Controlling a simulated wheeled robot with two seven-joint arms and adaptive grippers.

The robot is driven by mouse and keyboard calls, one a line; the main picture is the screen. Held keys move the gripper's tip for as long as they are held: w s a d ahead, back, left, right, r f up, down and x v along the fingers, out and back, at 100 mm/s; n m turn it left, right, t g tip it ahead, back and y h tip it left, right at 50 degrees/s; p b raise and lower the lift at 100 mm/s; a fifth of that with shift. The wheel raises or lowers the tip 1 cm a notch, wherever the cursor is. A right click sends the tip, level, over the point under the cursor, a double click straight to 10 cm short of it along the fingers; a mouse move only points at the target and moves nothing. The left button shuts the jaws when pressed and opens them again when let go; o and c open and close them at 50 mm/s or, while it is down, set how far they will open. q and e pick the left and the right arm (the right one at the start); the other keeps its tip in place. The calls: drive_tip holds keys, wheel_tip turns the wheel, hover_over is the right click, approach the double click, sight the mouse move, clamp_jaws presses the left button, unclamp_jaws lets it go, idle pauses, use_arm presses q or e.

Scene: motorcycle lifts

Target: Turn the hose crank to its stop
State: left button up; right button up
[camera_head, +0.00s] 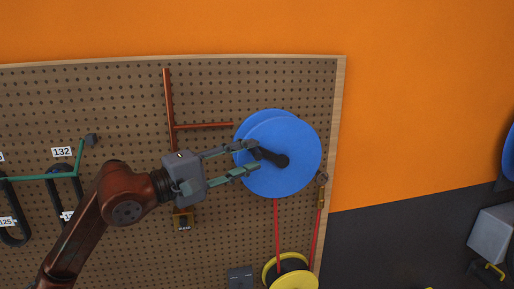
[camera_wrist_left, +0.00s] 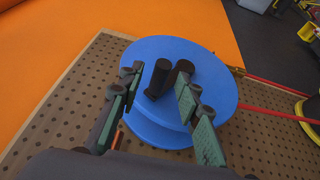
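The hose reel is a blue disc (camera_head: 300,150) on the pegboard's right side, with a red hose (camera_head: 277,230) hanging below it. The black hose crank (camera_head: 273,157) sits on its face, running from the disc's middle to the upper left. My left gripper (camera_head: 246,157) reaches in from the left with fingers spread, near the crank's handle end. In the left wrist view the black handle (camera_wrist_left: 157,80) stands between the two open green-padded fingers (camera_wrist_left: 155,98), with gaps on both sides. The blue disc (camera_wrist_left: 210,65) lies behind it. My right gripper is not in view.
The pegboard (camera_head: 120,85) has a wooden edge and fills the left and middle. A red T-shaped bar (camera_head: 169,100) is above my wrist. A yellow reel (camera_head: 293,281) is below. Orange wall (camera_head: 420,100) is bare to the right.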

sight(273, 160)
use_arm(q)
drive_tip(key=shift+p+x, duration=0.4)
drive_tip(key=shift+x, duration=1.05)
drive_tip(key=shift+c, duration=0.3)
clamp_jaws()
drive_tip(key=shift+s, duration=0.1)
